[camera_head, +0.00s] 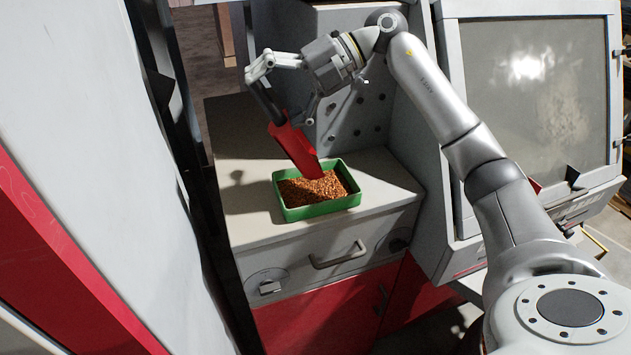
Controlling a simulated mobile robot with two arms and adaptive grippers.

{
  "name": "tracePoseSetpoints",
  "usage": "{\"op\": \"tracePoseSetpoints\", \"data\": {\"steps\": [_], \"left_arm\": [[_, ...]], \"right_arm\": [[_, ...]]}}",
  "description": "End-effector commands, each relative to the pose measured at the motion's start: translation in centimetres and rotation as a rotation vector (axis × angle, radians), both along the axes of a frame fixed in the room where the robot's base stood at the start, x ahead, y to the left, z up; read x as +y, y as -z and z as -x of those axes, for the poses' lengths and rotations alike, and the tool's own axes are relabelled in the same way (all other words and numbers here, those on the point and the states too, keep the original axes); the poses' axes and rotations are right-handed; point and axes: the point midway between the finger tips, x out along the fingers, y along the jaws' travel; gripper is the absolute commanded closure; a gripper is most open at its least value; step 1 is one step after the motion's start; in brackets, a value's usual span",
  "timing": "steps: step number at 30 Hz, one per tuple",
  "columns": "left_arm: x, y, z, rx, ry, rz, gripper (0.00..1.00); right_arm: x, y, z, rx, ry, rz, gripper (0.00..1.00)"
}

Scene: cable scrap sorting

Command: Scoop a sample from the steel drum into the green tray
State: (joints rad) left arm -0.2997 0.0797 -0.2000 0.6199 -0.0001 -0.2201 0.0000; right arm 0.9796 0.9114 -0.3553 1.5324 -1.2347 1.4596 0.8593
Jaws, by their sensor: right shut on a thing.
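The green tray (322,209) sits on the pale top of a grey and red cabinet, in the middle of the view. Copper-brown granules (313,189) cover its floor. My right gripper (277,118) is above and behind the tray's left part, shut on a red scoop (293,147). The scoop tilts steeply down, with its lower end over the granules at the tray's back; I cannot tell whether it touches them. The inside of the scoop is mostly hidden. The steel drum is not in view. My left gripper is not in view.
The cabinet top (250,225) is bare around the tray. A grey machine panel with holes (352,118) rises behind it. A large machine with a window (535,90) stands at right. A white and red panel (95,150) fills the left side.

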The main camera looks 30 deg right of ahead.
Motion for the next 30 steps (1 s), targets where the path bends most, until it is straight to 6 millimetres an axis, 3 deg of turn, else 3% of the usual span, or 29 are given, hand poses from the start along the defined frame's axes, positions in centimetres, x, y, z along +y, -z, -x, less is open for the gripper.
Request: {"op": "tracePoseSetpoints", "data": {"steps": [8, 30], "left_arm": [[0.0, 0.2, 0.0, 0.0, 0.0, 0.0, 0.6], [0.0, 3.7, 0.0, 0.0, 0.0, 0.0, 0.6]], "right_arm": [[-0.1, 0.0, 0.0, -0.003, 0.001, -0.005, 0.48], [-2.8, -0.5, 1.1, -0.063, 0.0, -0.158, 0.48]]}}
